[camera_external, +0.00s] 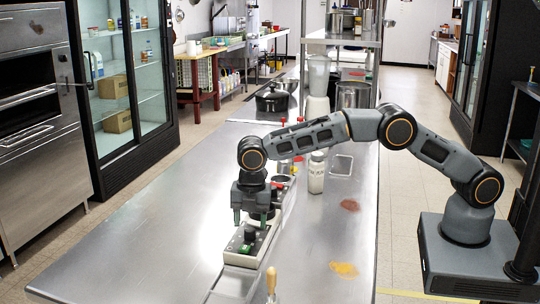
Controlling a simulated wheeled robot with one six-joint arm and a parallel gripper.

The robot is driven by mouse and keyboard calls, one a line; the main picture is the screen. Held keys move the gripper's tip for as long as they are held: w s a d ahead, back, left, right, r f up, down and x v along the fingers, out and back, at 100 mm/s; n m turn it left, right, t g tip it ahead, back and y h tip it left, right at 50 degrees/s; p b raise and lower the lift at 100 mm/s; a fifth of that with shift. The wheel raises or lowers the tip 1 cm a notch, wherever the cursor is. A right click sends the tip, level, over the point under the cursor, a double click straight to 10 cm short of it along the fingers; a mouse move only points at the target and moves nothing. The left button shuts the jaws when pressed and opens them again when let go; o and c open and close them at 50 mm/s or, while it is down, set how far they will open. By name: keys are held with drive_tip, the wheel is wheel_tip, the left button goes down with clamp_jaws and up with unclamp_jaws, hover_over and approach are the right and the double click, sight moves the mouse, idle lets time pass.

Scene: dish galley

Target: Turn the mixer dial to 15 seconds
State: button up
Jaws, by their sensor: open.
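Dial marks are too small to read. My gripper (256,217) points down over the far part of the box, its green-tipped fingers spread apart. It appears open and empty. I cannot tell whether it touches the box or knob. Part of the box's far end is hidden behind it.
A white-capped shaker (317,174) stands right of my gripper. A blender (318,84), a pot (272,100) and a metal canister (353,95) stand farther back. A wooden-handled tool (271,280) is at the front. Brown (350,205) and yellow (344,269) spills lie at right. The counter's left side is clear.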

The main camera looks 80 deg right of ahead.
sight(250, 233)
drive_tip(key=shift+f, duration=1.4)
drive_tip(key=shift+c, duration=0.2)
drive_tip(key=c, duration=0.9)
